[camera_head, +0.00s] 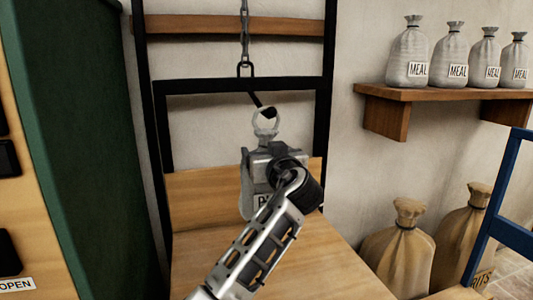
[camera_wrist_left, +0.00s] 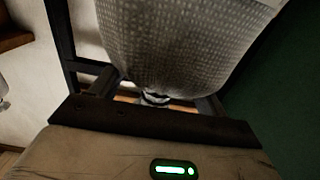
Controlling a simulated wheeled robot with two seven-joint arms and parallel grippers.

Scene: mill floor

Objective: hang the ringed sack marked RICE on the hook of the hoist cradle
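A grey sack (camera_head: 247,182) with a pale ring (camera_head: 265,120) at its top is held upright at the hoist cradle (camera_head: 240,86). Its label (camera_head: 261,202) is mostly hidden by my arm. The cradle's black hook (camera_head: 266,111) hangs down to the ring's upper edge; I cannot tell whether its tip passes through. My left gripper (camera_head: 268,151) is shut on the sack's neck, just below the ring. In the left wrist view the sack's woven body (camera_wrist_left: 180,45) fills the top, and its neck (camera_wrist_left: 154,98) is between the fingers. My right gripper is not in view.
A chain (camera_head: 244,25) runs up from the cradle. A green cabinet side (camera_head: 85,130) stands close at left. A shelf (camera_head: 445,92) at right carries several MEAL sacks (camera_head: 407,60). Brown sacks (camera_head: 397,250) and a blue frame (camera_head: 510,235) stand at lower right.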

